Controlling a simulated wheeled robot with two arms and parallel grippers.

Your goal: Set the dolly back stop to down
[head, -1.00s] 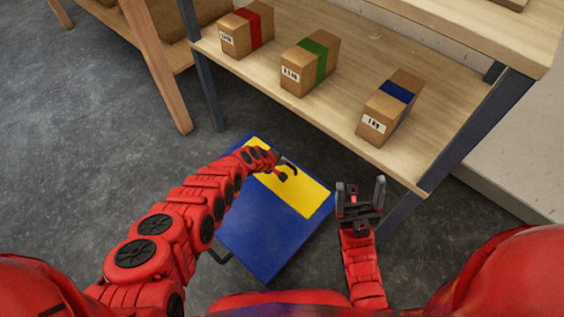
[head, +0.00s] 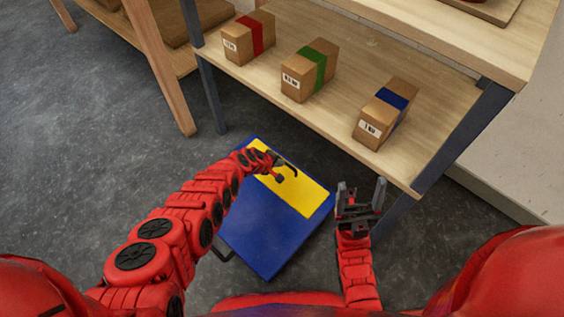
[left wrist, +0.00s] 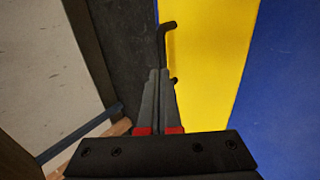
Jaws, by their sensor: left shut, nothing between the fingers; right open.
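The dolly (head: 265,236) lies on the floor, a blue deck with a yellow panel (head: 310,198) at its far end. A thin black bent lever (head: 290,167), which looks like the back stop, shows at that end. My left gripper (head: 274,157) is at the dolly's far edge beside this lever. In the left wrist view the lever (left wrist: 165,40) rises just beyond my shut, empty fingers (left wrist: 158,74), over the yellow panel's edge. The fingers hide its lower part, and I cannot tell whether they touch it. My right gripper (head: 361,187) is open and empty, right of the dolly.
A wooden shelf (head: 325,105) stands behind the dolly, holding boxes with red (head: 249,38), green (head: 309,70) and blue (head: 385,112) bands. Its dark leg (head: 211,95) stands near my left gripper. The grey floor at left is clear.

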